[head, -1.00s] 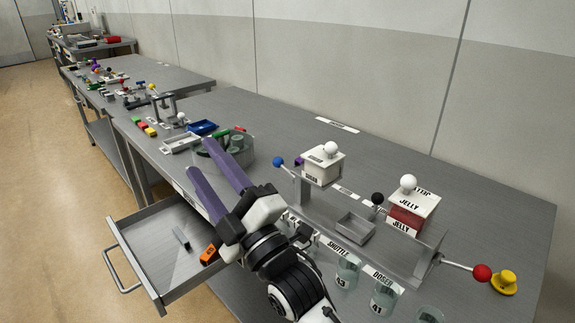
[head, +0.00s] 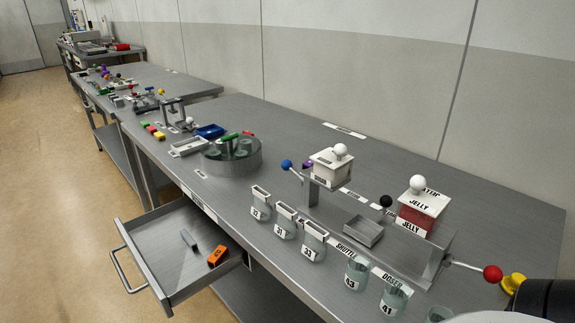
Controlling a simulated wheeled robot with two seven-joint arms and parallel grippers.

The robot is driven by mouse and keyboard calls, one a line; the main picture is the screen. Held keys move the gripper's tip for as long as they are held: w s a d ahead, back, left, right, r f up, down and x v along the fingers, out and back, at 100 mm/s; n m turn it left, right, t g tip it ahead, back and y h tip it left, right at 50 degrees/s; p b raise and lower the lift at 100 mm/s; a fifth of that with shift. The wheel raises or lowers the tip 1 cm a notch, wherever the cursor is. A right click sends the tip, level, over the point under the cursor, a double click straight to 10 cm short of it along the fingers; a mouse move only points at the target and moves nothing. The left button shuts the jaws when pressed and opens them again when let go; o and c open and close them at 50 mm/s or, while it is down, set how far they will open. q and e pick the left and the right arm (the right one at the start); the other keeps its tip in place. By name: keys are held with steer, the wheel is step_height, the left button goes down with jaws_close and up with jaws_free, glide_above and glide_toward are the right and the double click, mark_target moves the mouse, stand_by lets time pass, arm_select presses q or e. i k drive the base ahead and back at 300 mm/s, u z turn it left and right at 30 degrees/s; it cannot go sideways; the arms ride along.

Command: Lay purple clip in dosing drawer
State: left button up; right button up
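An open grey metal drawer (head: 149,247) juts out below the bench's front edge at lower left. An orange block (head: 217,256) and a small grey bar (head: 188,239) lie in it. I cannot read a label naming it the dosing drawer.
Several numbered glass beakers (head: 313,246) line the bench's front edge. A round grey turntable (head: 231,160) stands behind the drawer. A red-knobbed lever (head: 492,273) and a jelly box (head: 422,212) are at right. The space above the drawer is clear.

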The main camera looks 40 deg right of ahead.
mark_target(185, 224)
steer(key=u, duration=1.25)
steer(key=i, duration=2.25)
steer(key=z, duration=4)
